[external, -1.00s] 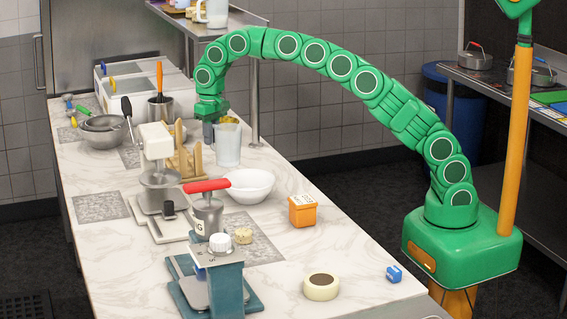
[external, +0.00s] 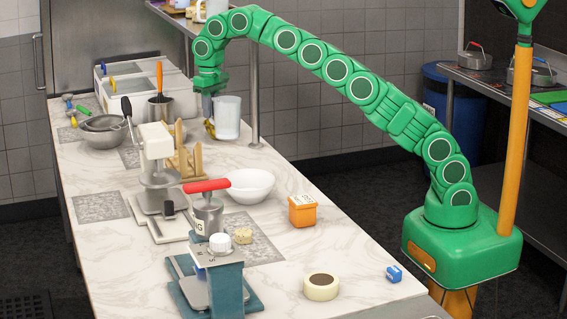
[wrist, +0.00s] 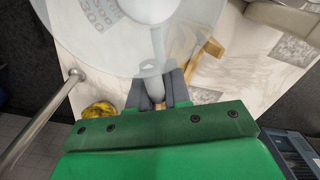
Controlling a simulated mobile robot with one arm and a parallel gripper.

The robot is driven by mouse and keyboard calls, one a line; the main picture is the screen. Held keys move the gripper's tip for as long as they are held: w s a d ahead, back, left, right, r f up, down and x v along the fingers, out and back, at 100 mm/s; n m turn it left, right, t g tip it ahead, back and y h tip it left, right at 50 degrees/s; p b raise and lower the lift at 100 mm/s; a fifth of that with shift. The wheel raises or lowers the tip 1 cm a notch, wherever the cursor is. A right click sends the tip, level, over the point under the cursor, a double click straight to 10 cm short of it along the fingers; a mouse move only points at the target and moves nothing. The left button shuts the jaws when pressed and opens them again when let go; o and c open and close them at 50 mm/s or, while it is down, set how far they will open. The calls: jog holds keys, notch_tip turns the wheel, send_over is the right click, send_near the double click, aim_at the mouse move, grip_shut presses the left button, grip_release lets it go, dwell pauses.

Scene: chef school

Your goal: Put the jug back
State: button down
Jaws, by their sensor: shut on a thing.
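The jug (external: 228,118) is a translucent, whitish measuring jug with a handle on its side. In the wrist view the jug (wrist: 95,22) fills the top, with reddish measuring marks on it. My gripper (external: 210,98) is shut on the jug's handle (wrist: 155,55), with its dark fingers (wrist: 157,95) on both sides of it. The jug hangs upright above the far right part of the marble counter. Another similar jug (external: 215,8) stands on the raised shelf at the back, cut off by the picture's top edge.
The raised metal shelf (external: 240,22) and its post (external: 255,100) stand just behind the jug. A yellow thing (wrist: 99,110) lies on the counter below. A wooden rack (external: 186,160), white bowl (external: 250,185) and steel pot (external: 160,108) are nearby.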

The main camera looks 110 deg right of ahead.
jog(key=shift+r, duration=1.9)
jog(key=w+a+r+n, duration=0.2)
jog(key=a+n, duration=0.1)
jog(key=a, duration=1.3)
jog(key=w+a+r+n, duration=0.1)
jog(key=w+a+n, duration=0.25)
jog(key=a, duration=1.35)
jog(key=s+a+f+n, duration=0.2)
jog(key=s+a+n, duration=0.1)
jog(key=s+a, duration=0.75)
jog(key=s+a+f+n, duration=0.1)
jog(key=s+a+n, duration=0.3)
jog(key=s+a, duration=0.65)
jog(key=shift+m, duration=0.25)
jog(key=shift+w+a+f, duration=0.8)
jog(key=shift+w+f, duration=2)
jog(key=shift+f, duration=0.2)
jog(key=shift+w+a+f, duration=0.8)
jog(key=shift+w+f, duration=2.05)
jog(key=shift+f, duration=0.2)
jog(key=shift+w+a+f, duration=0.8)
jog(key=shift+w+f, duration=2)
jog(key=shift+f, duration=0.2)
